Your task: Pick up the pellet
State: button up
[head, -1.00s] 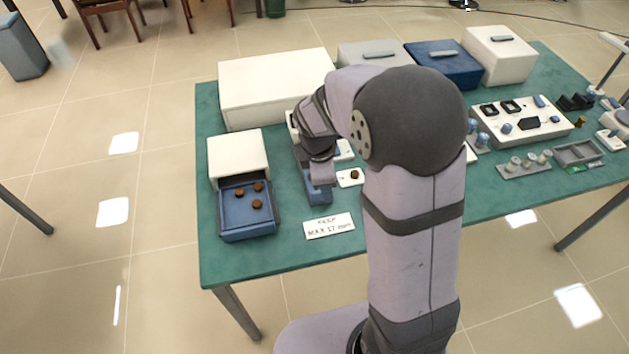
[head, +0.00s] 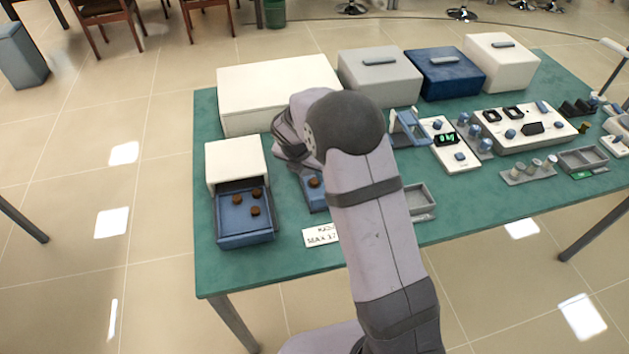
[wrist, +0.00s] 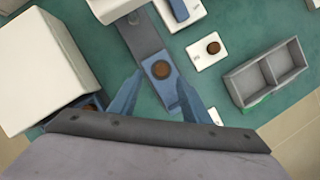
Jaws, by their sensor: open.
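A brown pellet (wrist: 161,69) sits on a blue block (wrist: 176,98) in the wrist view. The head view shows this pellet (head: 314,183) too, just left of my arm. My gripper (wrist: 160,79) is open, with its two blue fingers on either side of the pellet in the picture; nothing is held. I cannot tell the height of the fingertips above the block. Another brown pellet (wrist: 213,48) lies on a small white plate (wrist: 201,59) to the right. My arm hides the fingers in the head view.
An open blue drawer (head: 246,238) holds three pellets below a white box (head: 236,160) at left. A grey two-part tray (wrist: 265,73) lies at right. A white sign (head: 320,236) lies near the front. Furnace boxes (head: 380,75) and instruments fill the back and right.

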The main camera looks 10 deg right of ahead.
aim_at(314, 180)
jog(key=shift+w+d+f+p, duration=0.1)
jog(key=shift+d+f+p, duration=0.2)
jog(key=shift+f, duration=0.35)
jog(key=shift+p+x, duration=0.5)
jog(key=shift+x, duration=1.55)
grip_shut()
